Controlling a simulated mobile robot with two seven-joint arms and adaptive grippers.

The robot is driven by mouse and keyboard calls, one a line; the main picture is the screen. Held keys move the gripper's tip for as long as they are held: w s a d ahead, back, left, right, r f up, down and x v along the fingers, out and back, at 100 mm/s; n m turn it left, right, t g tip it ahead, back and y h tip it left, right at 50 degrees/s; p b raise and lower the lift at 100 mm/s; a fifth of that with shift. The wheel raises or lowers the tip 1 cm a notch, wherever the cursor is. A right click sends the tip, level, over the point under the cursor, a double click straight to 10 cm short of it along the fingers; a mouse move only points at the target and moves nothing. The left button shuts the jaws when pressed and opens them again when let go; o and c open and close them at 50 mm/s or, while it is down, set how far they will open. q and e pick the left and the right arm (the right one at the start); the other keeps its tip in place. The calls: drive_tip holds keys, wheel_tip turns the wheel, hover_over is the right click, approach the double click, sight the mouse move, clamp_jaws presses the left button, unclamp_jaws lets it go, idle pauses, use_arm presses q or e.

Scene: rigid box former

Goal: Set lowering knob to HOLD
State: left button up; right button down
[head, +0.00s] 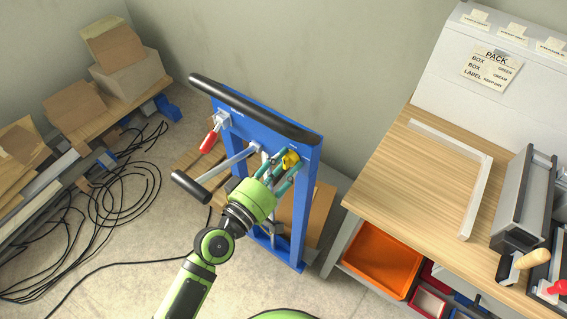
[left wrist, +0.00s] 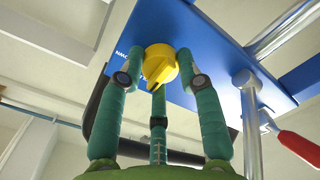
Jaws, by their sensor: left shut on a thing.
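The yellow lowering knob (head: 291,159) is on the right part of the blue panel of the upright frame (head: 262,127). In the left wrist view the knob (left wrist: 159,65) shows close up, its pointer ridge turned toward the lower left of the picture. My left gripper (head: 284,163) has its teal fingers around the knob and is shut on it; the fingers also show in the left wrist view (left wrist: 160,75). White lettering beside the knob is partly hidden by a finger and I cannot read the setting. My right gripper is not in view.
A red-handled lever (head: 209,141) and a bar with a black grip (head: 190,187) stick out left of my arm. A black padded rail (head: 252,110) tops the frame. A wooden bench (head: 420,185) stands to the right. Black cables (head: 110,190) lie on the floor at left.

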use_arm(q)
drive_tip(key=o, duration=1.2)
drive_tip(key=shift+s+d+f, duration=0.15)
drive_tip(key=shift+f, duration=0.2)
drive_tip(key=shift+c, duration=0.2)
drive_tip(key=shift+r, duration=0.15)
drive_tip(key=v, duration=1.2)
drive_tip(key=s+a+f+m+g+y, duration=0.1)
drive_tip(key=a+f+g+y, duration=0.2)
drive_tip(key=f, duration=0.8)
drive_tip(key=s+a+f+m+g+y, duration=0.15)
drive_tip(key=a+f, duration=0.35)
drive_tip(key=f, duration=0.6)
drive_tip(key=s+a+f+m+g+y, duration=0.1)
drive_tip(key=a+f+m+g+y, duration=0.2)
drive_tip(key=f, duration=0.9)
drive_tip(key=s+a+f+g+y, duration=0.1)
drive_tip(key=s+f+g, duration=0.1)
drive_tip(key=s+f, duration=0.3)
drive_tip(key=s+a+f+m+g+y, duration=0.1)
drive_tip(key=s+f, duration=0.4)
drive_tip(key=s, duration=0.6)
drive_tip(key=s+a+f+m+g+y, duration=0.1)
drive_tip(key=s+a+f+g, duration=0.1)
drive_tip(key=s+f, duration=0.3)
drive_tip(key=s+g, duration=0.1)
drive_tip(key=s, duration=0.2)
drive_tip(key=shift+a, duration=0.15)
